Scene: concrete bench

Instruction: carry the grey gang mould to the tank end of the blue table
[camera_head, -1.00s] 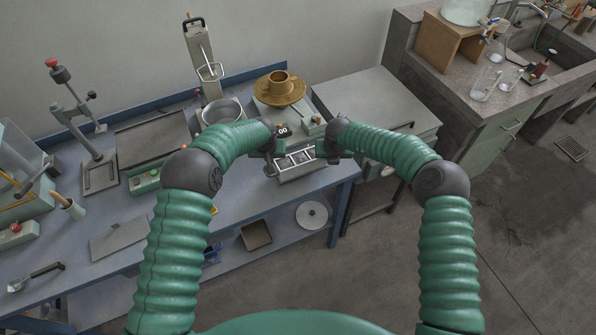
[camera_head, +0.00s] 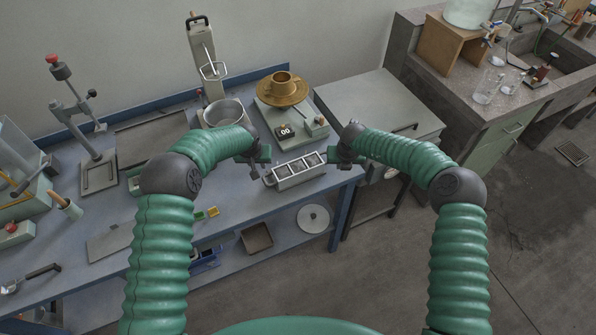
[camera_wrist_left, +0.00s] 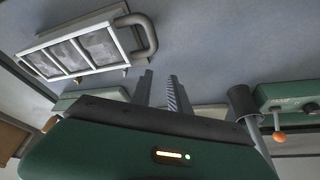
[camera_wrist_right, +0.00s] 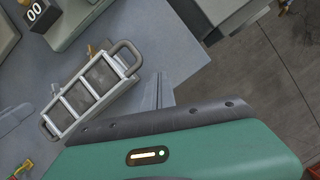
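The grey gang mould (camera_head: 296,181), an open metal frame with three compartments and a loop handle at each end, sits on the right end of the blue table (camera_head: 235,195), near its front edge. It also shows in the left wrist view (camera_wrist_left: 83,71) and the right wrist view (camera_wrist_right: 69,128). My left gripper (camera_head: 260,164) is beside its left end, apart from the handle, with a gap between its fingers (camera_wrist_left: 160,90). My right gripper (camera_head: 338,160) is beside its right end, apart from the handle; its fingers (camera_wrist_right: 159,88) look closed together and empty.
A grey lidded cabinet (camera_head: 370,100) adjoins the table's right end. A metal pot (camera_head: 222,112) stands left of the balance. The table front left of the mould has bare room.

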